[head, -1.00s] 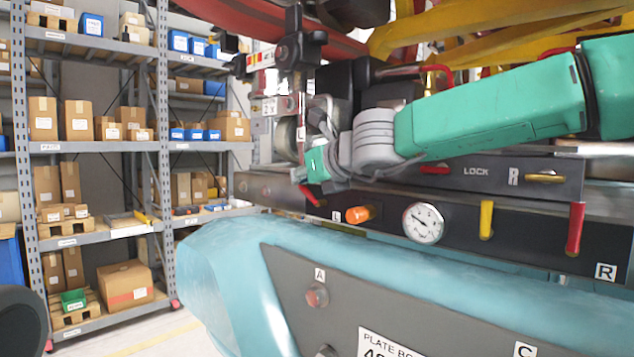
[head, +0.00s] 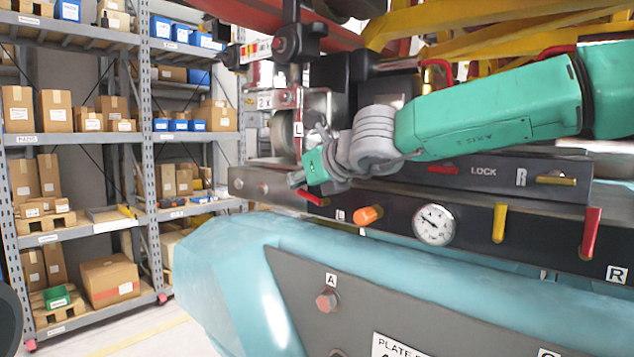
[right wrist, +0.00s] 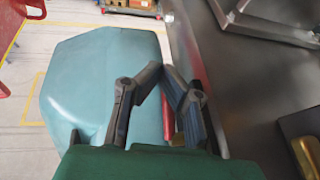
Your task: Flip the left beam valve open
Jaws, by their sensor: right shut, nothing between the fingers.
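The left beam valve's red handle (head: 312,197) shows at the left end of the dark beam panel (head: 465,232), left of the "L" label (head: 340,215). It slants down to the right, and its upper end is partly hidden behind my right gripper. My right gripper (head: 296,182) is shut and empty, just above and in front of the handle; I cannot tell if they touch. In the right wrist view the fingertips (right wrist: 162,72) come together, and a red piece (right wrist: 166,120) shows between the fingers. My left gripper is out of view.
Right along the panel are an orange knob (head: 368,215), a gauge (head: 434,225), a yellow lever (head: 499,222) and a red lever (head: 590,232). A large teal housing (head: 225,270) bulges out below. Storage shelves (head: 148,150) stand at the left.

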